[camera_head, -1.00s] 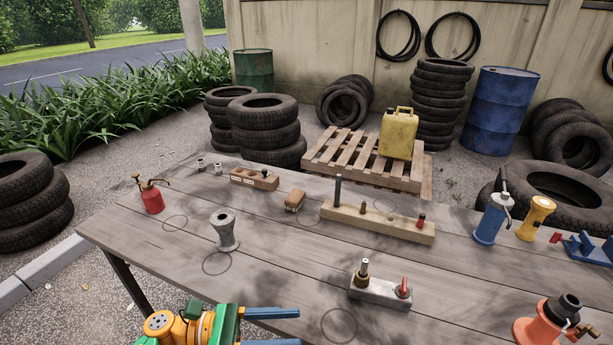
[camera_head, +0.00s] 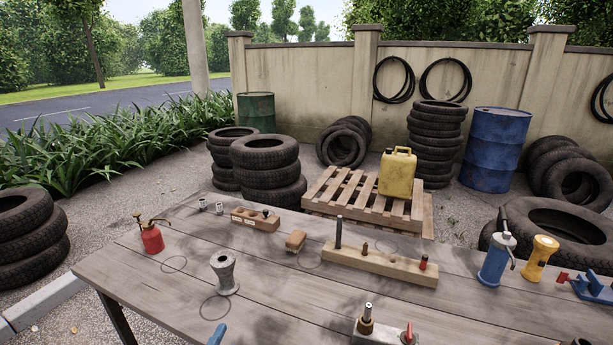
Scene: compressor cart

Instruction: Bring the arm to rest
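No full gripper shows now. Only a small blue tip (camera_head: 217,334), which looks like the end of a finger of my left gripper, pokes in at the bottom edge, left of centre. Whether it is open or shut is hidden below the frame. My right gripper is out of view. The wooden table (camera_head: 150,302) fills the lower part of the view. The blue tip is in front of the grey metal spool (camera_head: 224,274), apart from it.
On the table are a red oil can (camera_head: 151,238), a long wooden block with pegs (camera_head: 380,265), a blue pump-like tool (camera_head: 495,258), a yellow lamp-like item (camera_head: 540,258) and a metal block (camera_head: 390,332) at the front. Bare planks lie between them.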

